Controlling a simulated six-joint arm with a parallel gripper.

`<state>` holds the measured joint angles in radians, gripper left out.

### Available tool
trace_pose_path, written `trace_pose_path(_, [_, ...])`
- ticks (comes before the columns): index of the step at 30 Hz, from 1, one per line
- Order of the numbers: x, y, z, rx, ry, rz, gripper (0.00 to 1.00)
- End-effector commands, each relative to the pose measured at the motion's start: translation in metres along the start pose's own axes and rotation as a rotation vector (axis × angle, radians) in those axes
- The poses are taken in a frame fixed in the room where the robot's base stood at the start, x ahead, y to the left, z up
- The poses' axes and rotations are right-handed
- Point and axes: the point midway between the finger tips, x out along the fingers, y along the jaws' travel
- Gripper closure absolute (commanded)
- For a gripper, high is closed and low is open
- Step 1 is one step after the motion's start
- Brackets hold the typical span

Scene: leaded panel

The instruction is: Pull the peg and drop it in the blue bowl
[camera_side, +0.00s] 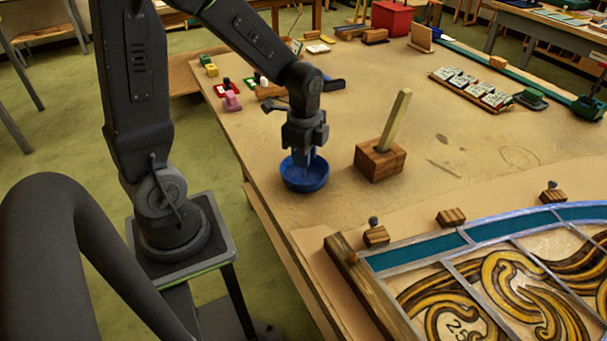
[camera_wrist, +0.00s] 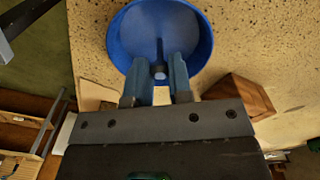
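The peg (camera_side: 397,120) is a pale, flat-sided wooden stick. It stands tilted to the upper right, its lower end hidden in a brown wooden block (camera_side: 380,162). The blue bowl (camera_side: 305,177) sits on the table left of the block. My gripper (camera_side: 309,160) points down over the bowl, apart from the peg. In the wrist view, my gripper's fingers (camera_wrist: 161,68) stand apart before the bowl (camera_wrist: 203,38). A small dark shape with a pale end shows between them; I cannot tell what it is. The block (camera_wrist: 240,96) shows at right there; I cannot make out the peg.
A leaded glass panel (camera_side: 487,237) fills the table's near right, with small wooden blocks (camera_side: 451,217) along its edge. A rack of pale tiles (camera_side: 472,88) and a red box (camera_side: 391,18) stand farther back. The table right of the peg's block is clear.

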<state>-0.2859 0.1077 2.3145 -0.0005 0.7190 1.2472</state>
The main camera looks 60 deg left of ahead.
Motion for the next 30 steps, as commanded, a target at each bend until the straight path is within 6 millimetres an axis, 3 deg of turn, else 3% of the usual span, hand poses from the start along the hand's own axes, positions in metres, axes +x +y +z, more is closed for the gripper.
trace_pose_path(8, [0.000,0.000,0.000,0.000,0.000,0.001,0.53])
trace_pose_path(18, [-0.005,0.000,0.000,0.000,0.000,-0.001,0.52])
trace_pose_path(23, [-0.029,-0.001,0.000,0.000,0.002,-0.006,0.52])
trace_pose_path(30, [-0.084,-0.001,0.000,0.000,0.002,-0.007,0.52])
